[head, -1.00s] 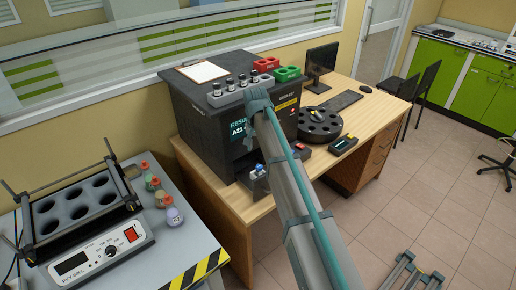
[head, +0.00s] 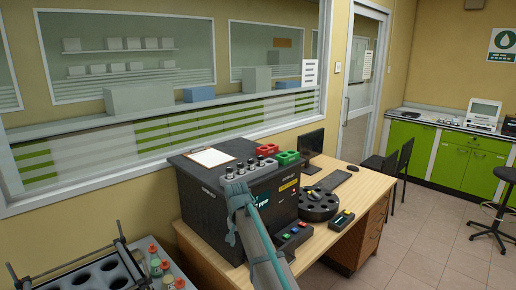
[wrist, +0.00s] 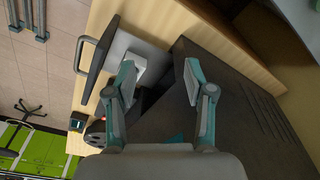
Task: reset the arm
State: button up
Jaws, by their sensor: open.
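My gripper shows in the wrist view (wrist: 160,80) with its two teal-and-grey fingers spread apart and nothing between the tips. In the head view my grey and teal arm reaches up from the bottom edge, and its far end overlaps the front of the black analyzer (head: 208,196). I cannot tell from this view how close it is to the front panel. In the wrist view, the analyzer's dark casing (wrist: 235,95) fills the right side, close beside the right finger. The arm hides part of the analyzer's front and screen.
On the analyzer lie a clipboard (head: 209,157), several capped vials and red (head: 267,149) and green (head: 287,157) racks. A round black carousel (head: 318,206), a small handheld device (head: 342,221) and a monitor (head: 312,146) stand on the wooden desk. A heater block (head: 100,276) and bottles are at lower left.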

jog(key=s+d+f+n+g, duration=0.1)
jog(key=s+d+f+n, duration=0.1)
jog(key=s+d+f, duration=2.15)
jog(key=s+f+g, duration=0.2)
jog(key=s+f, duration=0.5)
jog(key=s, duration=0.4)
jog(key=s+f+g, duration=0.2)
jog(key=s+f, duration=0.5)
jog(key=s, duration=0.4)
jog(key=s+f+g, duration=0.3)
jog(key=s+f, duration=0.4)
jog(key=s, duration=0.4)
jog(key=shift+s+a+f, duration=0.25)
jog(key=shift+a+f, duration=0.05)
jog(key=shift+a, duration=0.05)
